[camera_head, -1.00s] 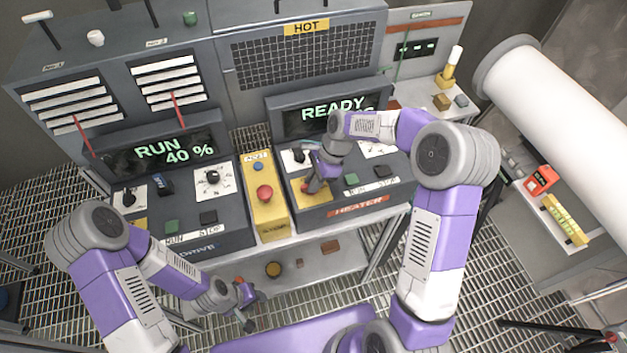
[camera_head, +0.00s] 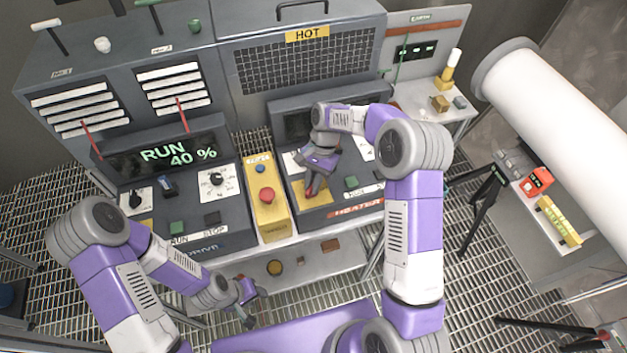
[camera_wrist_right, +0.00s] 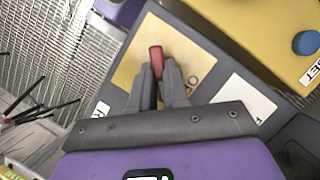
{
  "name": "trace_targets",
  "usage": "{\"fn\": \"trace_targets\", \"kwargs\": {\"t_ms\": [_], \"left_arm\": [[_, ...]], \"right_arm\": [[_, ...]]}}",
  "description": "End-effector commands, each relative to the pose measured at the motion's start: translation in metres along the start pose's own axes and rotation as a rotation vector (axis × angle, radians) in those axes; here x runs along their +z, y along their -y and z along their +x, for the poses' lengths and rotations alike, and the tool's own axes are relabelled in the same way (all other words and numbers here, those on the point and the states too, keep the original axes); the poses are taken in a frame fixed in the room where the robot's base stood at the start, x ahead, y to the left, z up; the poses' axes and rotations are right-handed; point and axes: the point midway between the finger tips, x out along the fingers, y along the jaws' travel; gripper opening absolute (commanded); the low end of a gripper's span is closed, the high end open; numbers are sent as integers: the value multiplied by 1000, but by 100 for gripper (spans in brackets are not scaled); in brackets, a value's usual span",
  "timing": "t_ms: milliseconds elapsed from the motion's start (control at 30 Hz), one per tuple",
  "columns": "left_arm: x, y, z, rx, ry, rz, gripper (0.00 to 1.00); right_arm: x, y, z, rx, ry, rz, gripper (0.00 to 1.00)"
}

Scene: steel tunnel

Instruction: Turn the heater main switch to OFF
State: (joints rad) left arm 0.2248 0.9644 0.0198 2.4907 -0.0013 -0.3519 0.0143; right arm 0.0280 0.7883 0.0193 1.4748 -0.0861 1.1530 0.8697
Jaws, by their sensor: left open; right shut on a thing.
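The heater main switch shows in the right wrist view as a red handle (camera_wrist_right: 156,55) on a yellow plate (camera_wrist_right: 145,45). My right gripper (camera_wrist_right: 162,80) is shut on this handle, and its fingers hide the lower part. In the head view my right gripper (camera_head: 312,182) reaches down to the yellow plate (camera_head: 318,196) on the heater panel (camera_head: 340,205). The heater's display (camera_head: 298,125) looks dark, partly hidden by my right arm. My left gripper (camera_head: 252,306) is open and empty, low in front of the panels, away from the switch.
The drive panel (camera_head: 205,225) on the left shows "RUN 40 %". A yellow box (camera_head: 265,215) with a red button (camera_head: 267,194) stands between the panels. A white roll (camera_head: 560,120) is at the right. Grating floor (camera_head: 480,270) lies in front.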

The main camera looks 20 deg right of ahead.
Motion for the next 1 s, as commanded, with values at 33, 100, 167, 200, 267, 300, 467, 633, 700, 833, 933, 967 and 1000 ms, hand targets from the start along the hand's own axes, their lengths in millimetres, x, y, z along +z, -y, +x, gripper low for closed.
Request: {"fn": "trace_targets", "kwargs": {"t_ms": [33,100,167,200,267,300,467,633,700,833,933,967,1000], "left_arm": [[0,-1,-2,0,0,0,43],[0,-1,-3,0,0,0,43],[0,-1,-4,0,0,0,43],[0,-2,-4,0,0,0,43],[0,-2,-4,0,0,0,43],[0,-2,-5,0,0,0,43],[0,-2,-6,0,0,0,43],[0,-2,-6,0,0,0,43],[0,-2,-6,0,0,0,43],[0,-2,-6,0,0,0,43],[0,-2,-5,0,0,0,43],[0,-2,-5,0,0,0,43],[0,-2,-5,0,0,0,43]], "right_arm": [[0,0,1,23,1,-43,0],[0,1,2,47,1,-104,0],[0,1,2,70,2,-157,0],[0,1,2,84,0,-192,0],[1,1,2,106,2,-246,0],[1,2,2,120,2,-281,0],[1,2,2,177,2,-417,0],[1,3,3,231,2,-547,0],[1,3,3,250,3,-592,0],[1,3,3,279,3,-664,0],[1,4,3,296,3,-705,0],[1,4,3,300,3,-715,0],[1,4,3,305,3,-728,0]]}}
